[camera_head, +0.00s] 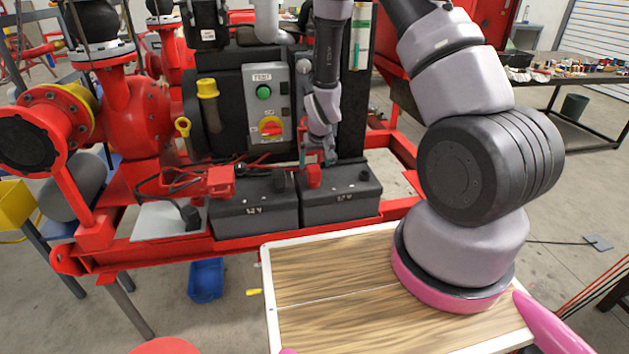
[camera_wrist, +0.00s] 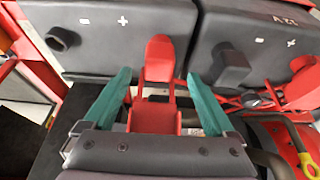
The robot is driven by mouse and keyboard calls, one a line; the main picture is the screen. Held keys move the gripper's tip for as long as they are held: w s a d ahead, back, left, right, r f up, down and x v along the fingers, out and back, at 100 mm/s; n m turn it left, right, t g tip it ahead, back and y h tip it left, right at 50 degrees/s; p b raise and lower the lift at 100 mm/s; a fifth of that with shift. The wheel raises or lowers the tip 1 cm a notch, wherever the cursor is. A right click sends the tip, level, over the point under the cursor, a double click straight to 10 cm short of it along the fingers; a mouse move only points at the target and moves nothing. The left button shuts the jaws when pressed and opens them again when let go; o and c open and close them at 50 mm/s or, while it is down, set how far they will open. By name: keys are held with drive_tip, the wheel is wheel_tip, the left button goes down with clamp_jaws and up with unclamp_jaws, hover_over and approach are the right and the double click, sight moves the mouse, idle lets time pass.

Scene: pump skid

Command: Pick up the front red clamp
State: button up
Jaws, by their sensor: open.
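A red clamp (camera_head: 314,176) is at the right battery (camera_head: 345,203) in the head view. In the wrist view the red clamp (camera_wrist: 160,58) stands between my two teal fingers, with its red handle part towards the camera. My gripper (camera_head: 318,160) points down over the clamp, behind the battery's front face. In the wrist view my gripper (camera_wrist: 158,77) is open, one finger on each side of the clamp, with a visible gap on both sides. The clamp's lower end is hidden. A second red clamp (camera_head: 221,181) is at the left battery (camera_head: 255,212).
Red and black cables (camera_head: 185,178) lie behind the left battery. A control box (camera_head: 267,103) with a green button and red switch stands behind the batteries. Black terminal caps (camera_wrist: 232,66) flank the clamp. The red skid frame (camera_head: 240,243) runs along the front.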

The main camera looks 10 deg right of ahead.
sight(314, 170)
drive_tip(key=x, duration=0.8)
drive_tip(key=shift+w, duration=0.5)
clamp_jaws()
drive_tip(key=shift+r, duration=5.05)
